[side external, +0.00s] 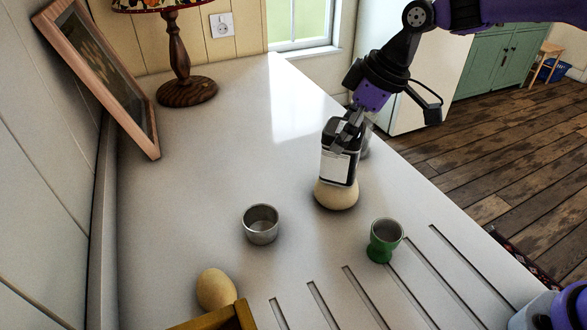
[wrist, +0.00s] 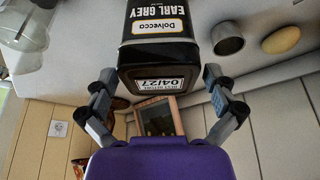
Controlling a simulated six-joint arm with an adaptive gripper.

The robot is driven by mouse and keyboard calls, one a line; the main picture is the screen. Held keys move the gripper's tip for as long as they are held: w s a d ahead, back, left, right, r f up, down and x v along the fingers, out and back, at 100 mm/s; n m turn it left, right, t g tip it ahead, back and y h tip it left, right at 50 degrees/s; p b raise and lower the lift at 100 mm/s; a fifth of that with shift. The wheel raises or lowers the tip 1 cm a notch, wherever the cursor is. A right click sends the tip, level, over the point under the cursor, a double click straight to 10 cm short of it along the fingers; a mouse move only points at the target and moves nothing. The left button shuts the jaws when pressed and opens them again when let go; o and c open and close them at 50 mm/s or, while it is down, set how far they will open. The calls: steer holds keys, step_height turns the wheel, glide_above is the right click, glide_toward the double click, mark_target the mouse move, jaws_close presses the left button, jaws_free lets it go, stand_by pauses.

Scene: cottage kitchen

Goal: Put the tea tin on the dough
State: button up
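The tea tin (side external: 339,167), black with a white label, stands roughly upright on the pale round dough (side external: 337,197) in the side external view. Its base appears to meet the top of the dough. In the wrist view the tin (wrist: 160,48) shows "EARL GREY" and a date label, and it hides the dough. My gripper (side external: 348,127) is at the tin's upper end. In the wrist view its fingers (wrist: 158,78) stand on either side of the tin, with narrow gaps visible, so it looks open around it.
A metal cup (side external: 261,225) stands left of the dough, and a green egg cup (side external: 385,241) stands at front right. An egg (side external: 216,289) lies by a wooden box (side external: 222,319). The back counter is clear before the lamp (side external: 184,90).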

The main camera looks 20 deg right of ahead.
steer(key=v, duration=1.2)
steer(key=s+d+f+m+t+h, duration=0.1)
steer(key=s+d+f+m, duration=0.2)
steer(key=s, duration=0.4)
steer(key=s+d+f+m+t+h, duration=0.1)
steer(key=s+d+f+m+h, duration=0.1)
steer(key=s+d+m, duration=0.4)
steer(key=s+f, duration=0.1)
steer(key=s, duration=0.1)
steer(key=shift+s+d+f, duration=0.15)
steer(key=shift+s+f, duration=0.1)
steer(key=shift+f, duration=0.05)
